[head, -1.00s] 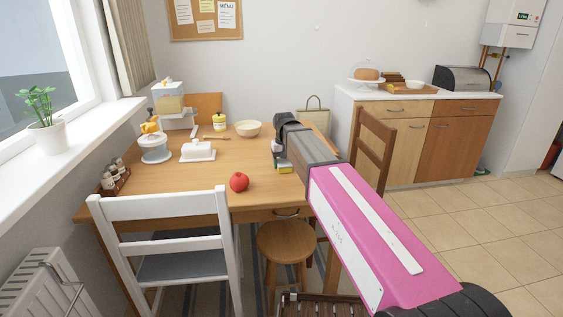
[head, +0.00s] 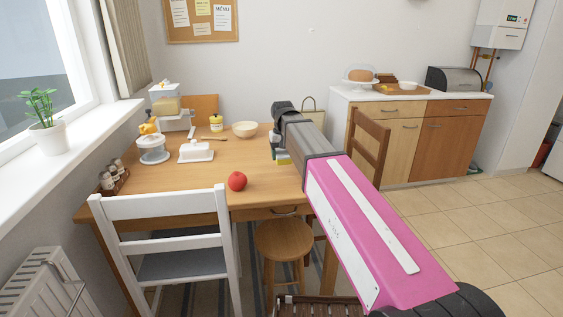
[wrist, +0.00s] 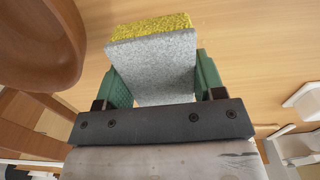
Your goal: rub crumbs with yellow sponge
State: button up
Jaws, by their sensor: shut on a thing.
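My gripper (wrist: 156,72) is shut on the yellow sponge (wrist: 150,27), its green fingers pressing from both sides. The sponge is a block with a grey layer towards the camera and a rough yellow layer beyond it. In the head view my gripper (head: 281,153) is over the right part of the wooden table (head: 215,165), mostly hidden behind my own arm. Whether the sponge touches the table or hangs just above it, I cannot tell. I cannot make out crumbs clearly in either view.
A red apple (head: 237,181) lies near the table's front edge. A white butter dish (head: 196,151), a cream bowl (head: 245,129) and a kitchen scale (head: 172,108) stand further left and back. A brown wooden chair (head: 367,150) is close on the right, a white chair (head: 165,225) in front.

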jog(key=shift+r, duration=1.25)
